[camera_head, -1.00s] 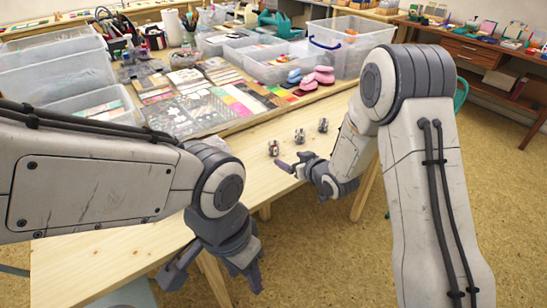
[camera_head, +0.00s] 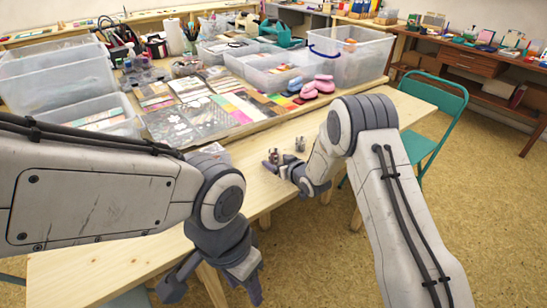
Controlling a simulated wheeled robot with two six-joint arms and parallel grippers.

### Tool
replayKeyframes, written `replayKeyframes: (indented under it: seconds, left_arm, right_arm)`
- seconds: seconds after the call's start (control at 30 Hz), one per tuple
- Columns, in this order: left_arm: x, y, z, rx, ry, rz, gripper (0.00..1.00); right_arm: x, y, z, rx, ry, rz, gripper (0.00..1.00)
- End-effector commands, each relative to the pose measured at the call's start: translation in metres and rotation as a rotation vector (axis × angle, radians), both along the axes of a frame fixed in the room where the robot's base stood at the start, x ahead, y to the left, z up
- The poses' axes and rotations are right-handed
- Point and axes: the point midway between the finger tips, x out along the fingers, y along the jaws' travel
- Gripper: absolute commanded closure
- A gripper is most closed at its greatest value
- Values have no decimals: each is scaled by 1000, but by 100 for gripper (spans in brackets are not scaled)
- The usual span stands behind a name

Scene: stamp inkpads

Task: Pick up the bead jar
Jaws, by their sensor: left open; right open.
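Small bead jars stand on the front strip of the wooden table. One small jar (camera_head: 300,143) stands just behind my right wrist, left of my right arm. Another small dark and reddish shape, apparently a jar (camera_head: 274,155), is at the fingers of my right gripper (camera_head: 271,163). The gripper is open, low over the table; I cannot tell whether the jar is between its fingers. No third jar shows; my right arm may cover it. My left gripper (camera_head: 212,285) is open and empty, hanging in front of the table's front edge.
The wooden table (camera_head: 110,262) has bare room at the front left. Stamp sheets and ink pads (camera_head: 200,108), pink pads (camera_head: 318,88) and clear plastic bins (camera_head: 345,62) fill its raised back part. A green chair (camera_head: 440,105) stands at the right.

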Motion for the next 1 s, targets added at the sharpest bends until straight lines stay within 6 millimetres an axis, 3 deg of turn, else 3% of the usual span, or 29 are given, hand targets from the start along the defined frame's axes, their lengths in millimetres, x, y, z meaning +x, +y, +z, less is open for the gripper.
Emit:
replayKeyframes:
  seconds: [0.17,0.2,0.4,0.43,0.77,1.0]
  left_arm:
    - [0,0,0,0,0,0,50]
    - [0,0,0,0,0,0,50]
    - [0,0,0,0,0,0,50]
    - [0,0,0,0,0,0,50]
    - [0,0,0,0,0,0,50]
    - [0,0,3,0,0,0,50]
  right_arm:
    - [0,0,0,0,0,0,16]
    - [0,0,0,0,0,0,20]
    - [0,0,0,0,0,0,96]
    - [0,0,0,0,1,0,100]
    - [0,0,4,0,-1,0,100]
    - [1,0,35,0,-4,1,100]
